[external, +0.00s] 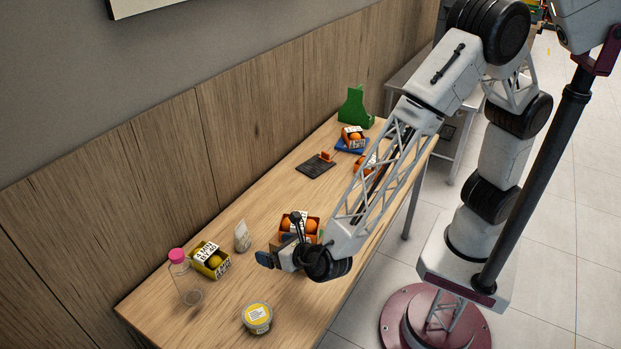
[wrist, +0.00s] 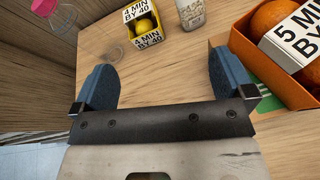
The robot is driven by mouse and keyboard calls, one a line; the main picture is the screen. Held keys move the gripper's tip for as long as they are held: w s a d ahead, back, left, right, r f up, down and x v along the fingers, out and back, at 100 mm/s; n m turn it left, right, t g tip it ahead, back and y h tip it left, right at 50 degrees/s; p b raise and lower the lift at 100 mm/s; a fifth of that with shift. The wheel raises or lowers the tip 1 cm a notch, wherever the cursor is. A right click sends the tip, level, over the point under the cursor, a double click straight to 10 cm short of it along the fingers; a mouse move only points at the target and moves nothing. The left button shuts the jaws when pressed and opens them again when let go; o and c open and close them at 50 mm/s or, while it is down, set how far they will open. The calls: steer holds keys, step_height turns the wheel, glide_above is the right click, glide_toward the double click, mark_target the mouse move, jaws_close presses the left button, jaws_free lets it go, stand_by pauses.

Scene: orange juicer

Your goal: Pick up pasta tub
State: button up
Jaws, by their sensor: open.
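A round tub with a yellow and white lid (external: 257,317) stands upright near the front edge of the wooden table in the external view. Its label is too small to read there. It does not show in the wrist view. My gripper (external: 271,258) is above the table, beyond the tub and in front of the orange box, apart from the tub. In the wrist view my gripper (wrist: 164,65) has its two blue fingers spread wide with nothing between them.
A box of oranges (external: 300,224) stands close beside my gripper. A dark board (external: 316,168) and green stand (external: 355,108) are farther back. Table around the tub is clear.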

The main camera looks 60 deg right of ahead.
mark_target(265, 316)
steer(key=s+a+f+n+y, duration=0.1)
steer(key=s+a+f+n, duration=0.1)
steer(key=s+a+f, duration=0.1)
steer(key=s+a+f+n+y, duration=0.1)
steer(key=s+a+f, duration=0.2)
steer(key=a, duration=0.1)
steer(key=s+a+f+n+y, duration=0.2)
steer(key=s+a+f, duration=0.2)
steer(key=shift+a+n+g, duration=0.25)
steer(key=shift+n+g, duration=0.05)
steer(key=shift+g, duration=0.1)
steer(key=shift+w, duration=0.1)
steer(key=shift+x, duration=1.15)
steer(key=shift+x, duration=2.6)
steer(key=shift+a, duration=0.15)
steer(key=c, duration=0.7)
